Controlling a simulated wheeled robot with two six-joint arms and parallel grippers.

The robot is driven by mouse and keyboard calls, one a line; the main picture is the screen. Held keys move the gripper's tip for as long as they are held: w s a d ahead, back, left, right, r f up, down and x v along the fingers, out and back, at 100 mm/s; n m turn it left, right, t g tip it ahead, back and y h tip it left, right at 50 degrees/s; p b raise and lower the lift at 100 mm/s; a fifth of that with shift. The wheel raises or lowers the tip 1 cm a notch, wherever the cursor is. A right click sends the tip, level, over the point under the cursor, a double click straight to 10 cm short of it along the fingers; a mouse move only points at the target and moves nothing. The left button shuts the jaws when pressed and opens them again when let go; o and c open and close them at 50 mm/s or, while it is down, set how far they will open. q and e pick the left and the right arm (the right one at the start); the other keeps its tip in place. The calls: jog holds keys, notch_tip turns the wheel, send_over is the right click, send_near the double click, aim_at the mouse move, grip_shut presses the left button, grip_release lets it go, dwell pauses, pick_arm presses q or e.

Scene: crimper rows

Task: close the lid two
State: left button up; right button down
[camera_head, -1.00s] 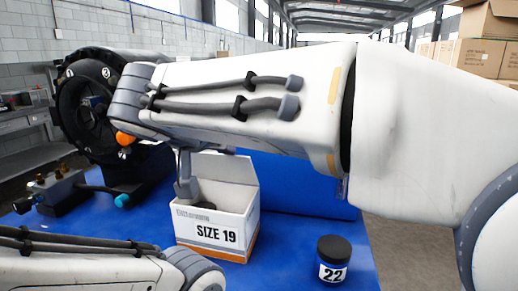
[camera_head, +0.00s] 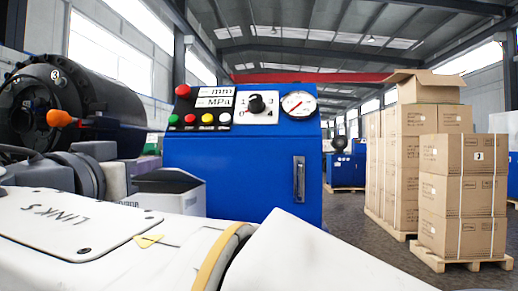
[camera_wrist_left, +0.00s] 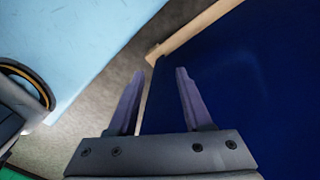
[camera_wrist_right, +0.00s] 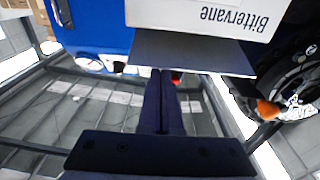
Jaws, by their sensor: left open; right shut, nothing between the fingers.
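A white carton (camera_head: 170,200) with part of a printed name showing stands in front of the blue machine in the head view, mostly behind my arm. No number two shows on the carton. My left gripper (camera_wrist_left: 160,72) is open and empty above a dark blue surface (camera_wrist_left: 240,80).
The blue machine (camera_head: 240,178) has buttons, a knob and a gauge (camera_head: 298,103). A black round crimper head (camera_head: 40,110) is at the left, with an orange ball knob (camera_head: 60,118). Stacked brown cartons (camera_head: 458,180) stand on pallets at the right, with open floor before them.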

aim_at(143, 195)
jog(key=shift+t, duration=0.8)
jog(key=shift+s+f+b, duration=0.2)
jog(key=shift+f+b, duration=0.9)
jog(key=shift+b, duration=1)
jog(key=shift+s+f+b, duration=0.15)
jog(key=shift+f+b, duration=0.95)
jog(key=shift+b, duration=0.95)
